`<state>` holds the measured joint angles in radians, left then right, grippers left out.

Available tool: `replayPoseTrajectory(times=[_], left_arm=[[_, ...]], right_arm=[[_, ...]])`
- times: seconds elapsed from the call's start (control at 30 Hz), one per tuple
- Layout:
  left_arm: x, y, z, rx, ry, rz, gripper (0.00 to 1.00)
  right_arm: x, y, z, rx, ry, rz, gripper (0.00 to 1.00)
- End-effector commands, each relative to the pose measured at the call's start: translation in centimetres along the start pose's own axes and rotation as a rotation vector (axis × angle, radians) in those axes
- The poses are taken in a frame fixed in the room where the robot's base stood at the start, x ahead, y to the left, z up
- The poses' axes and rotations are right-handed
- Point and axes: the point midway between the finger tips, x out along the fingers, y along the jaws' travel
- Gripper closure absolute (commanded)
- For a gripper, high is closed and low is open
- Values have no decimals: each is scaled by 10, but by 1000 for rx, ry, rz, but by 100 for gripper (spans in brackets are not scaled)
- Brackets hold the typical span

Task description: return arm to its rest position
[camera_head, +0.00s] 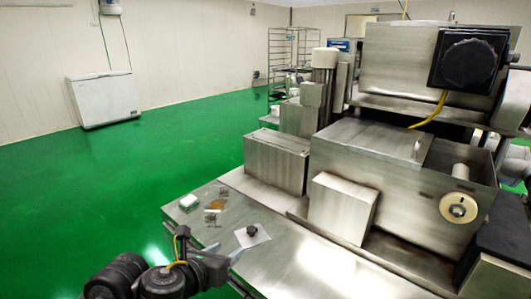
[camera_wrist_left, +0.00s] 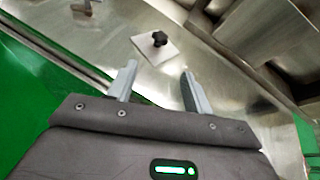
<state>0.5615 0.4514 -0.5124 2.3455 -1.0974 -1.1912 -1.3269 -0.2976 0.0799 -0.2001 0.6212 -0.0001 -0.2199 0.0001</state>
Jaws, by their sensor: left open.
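My left gripper (camera_head: 217,252) is at the near edge of the steel table (camera_head: 290,262), low in the head view. In the left wrist view its two grey fingers (camera_wrist_left: 160,75) are apart with nothing between them. A pale square plate (camera_wrist_left: 169,54) with a black knob (camera_wrist_left: 159,38) lies on the table beyond the fingertips, apart from them. In the head view the plate (camera_head: 262,240) and knob (camera_head: 251,230) lie just right of the gripper. My right gripper is not in view.
The steel encrusting machine (camera_head: 345,205) stands right of and behind the table. A small white block (camera_head: 188,201) and small flat pieces (camera_head: 214,206) lie on the table's far left part. Green floor (camera_head: 120,190) is open at left. A white chest freezer (camera_head: 104,98) stands by the wall.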

Motion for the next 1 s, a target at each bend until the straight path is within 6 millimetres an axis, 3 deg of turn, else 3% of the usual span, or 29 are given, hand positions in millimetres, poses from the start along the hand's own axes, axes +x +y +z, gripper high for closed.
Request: replayPoseTrajectory(times=[0.17, 0.3, 0.4, 0.6, 0.9, 0.93, 0.97, 1.0], left_arm=[[-11, 2, -63, -696, 56, 82, 49], [-36, 23, -128, -1381, 72, 278, 49], [-60, 39, -176, -1800, 43, 461, 49], [-111, 59, -251, -2343, -86, 800, 49], [-188, 69, -329, -2804, -399, 1255, 49], [-194, 69, -337, 2826, 433, -1292, 49], [-181, 74, -347, -2823, -424, 1288, 49], [-172, 77, -359, -2816, -419, 1291, 49]], right_arm=[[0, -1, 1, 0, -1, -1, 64], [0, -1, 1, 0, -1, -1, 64], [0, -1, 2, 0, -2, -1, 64], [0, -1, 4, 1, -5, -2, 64], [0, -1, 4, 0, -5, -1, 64], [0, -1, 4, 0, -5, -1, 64], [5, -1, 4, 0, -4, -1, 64], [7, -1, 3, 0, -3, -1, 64]])
